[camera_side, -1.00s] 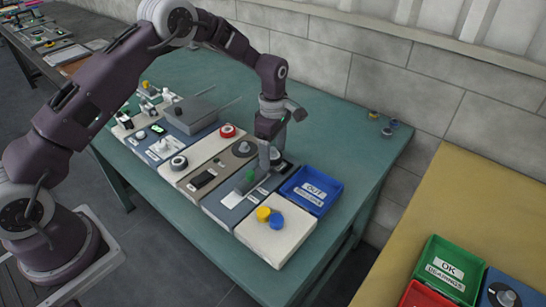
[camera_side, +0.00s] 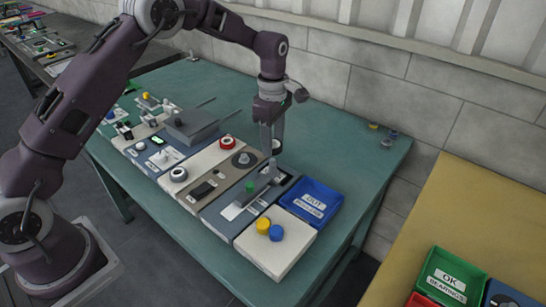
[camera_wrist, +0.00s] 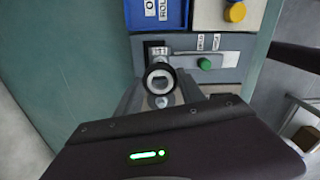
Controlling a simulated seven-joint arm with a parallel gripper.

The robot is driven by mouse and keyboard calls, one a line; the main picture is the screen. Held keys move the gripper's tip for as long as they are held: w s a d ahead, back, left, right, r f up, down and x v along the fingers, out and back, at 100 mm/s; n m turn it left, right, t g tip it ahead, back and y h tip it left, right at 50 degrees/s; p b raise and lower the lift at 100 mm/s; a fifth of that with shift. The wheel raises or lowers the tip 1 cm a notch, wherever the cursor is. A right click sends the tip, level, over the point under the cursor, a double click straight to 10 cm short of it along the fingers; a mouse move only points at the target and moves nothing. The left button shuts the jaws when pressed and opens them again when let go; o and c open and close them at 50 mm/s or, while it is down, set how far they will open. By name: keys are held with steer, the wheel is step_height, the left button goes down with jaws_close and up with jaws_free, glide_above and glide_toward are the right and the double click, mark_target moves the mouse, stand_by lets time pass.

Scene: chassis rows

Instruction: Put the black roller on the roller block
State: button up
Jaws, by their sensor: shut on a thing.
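My gripper (camera_side: 272,149) is shut on the black roller (camera_wrist: 148,78), a dark ring with a pale centre. In the wrist view the roller sits between the fingertips; in the side view it is small and partly hidden by the fingers. It is held above the far end of a blue-grey panel (camera_side: 233,211). This panel carries a grey bar (camera_wrist: 225,59), a green knob (camera_wrist: 204,63) and a dark square part (camera_wrist: 153,48). It may be the roller block, but I cannot tell for certain.
A blue labelled tray (camera_side: 328,195) stands right of the panel. A white panel (camera_side: 283,255) with yellow (camera_side: 263,225) and blue (camera_side: 277,233) round parts is in front.

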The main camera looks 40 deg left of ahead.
steer(key=shift+a+r, duration=0.75)
steer(key=shift+r, duration=0.35)
steer(key=a, duration=0.3)
glide_above(204, 160)
steer(key=d, duration=0.1)
steer(key=f, duration=1.1)
steer(key=shift+a+f, duration=0.3)
steer(key=shift+a, duration=0.05)
steer(key=shift+f, duration=0.1)
steer(key=shift+f, duration=0.1)
steer(key=o, duration=1.3)
steer(key=shift+o, duration=0.2)
